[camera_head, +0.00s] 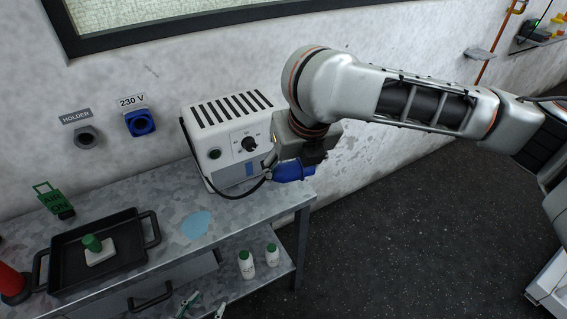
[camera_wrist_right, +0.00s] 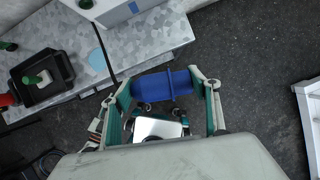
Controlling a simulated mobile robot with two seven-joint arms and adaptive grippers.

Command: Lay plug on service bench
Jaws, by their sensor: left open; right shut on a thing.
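The blue plug (camera_head: 294,172) is in my right gripper (camera_head: 297,158), just off the right end of the service bench (camera_head: 172,243). A black cable runs from the plug towards the white heater-like box. In the right wrist view the plug (camera_wrist_right: 162,86) lies crosswise between the two fingers of my right gripper (camera_wrist_right: 162,92), with dark floor behind it and the bench edge to its left. My left gripper (camera_head: 203,306) shows only its teal fingertips at the bottom edge of the head view, apart and empty.
The white box (camera_head: 222,140) stands at the back of the bench. A light blue patch (camera_head: 196,226) lies in front of it. A black tray (camera_head: 62,271) holds a green-knobbed block. Two white bottles (camera_head: 246,264) stand on the lower shelf. A 230 V socket (camera_head: 140,123) and a holder (camera_head: 87,137) are on the wall.

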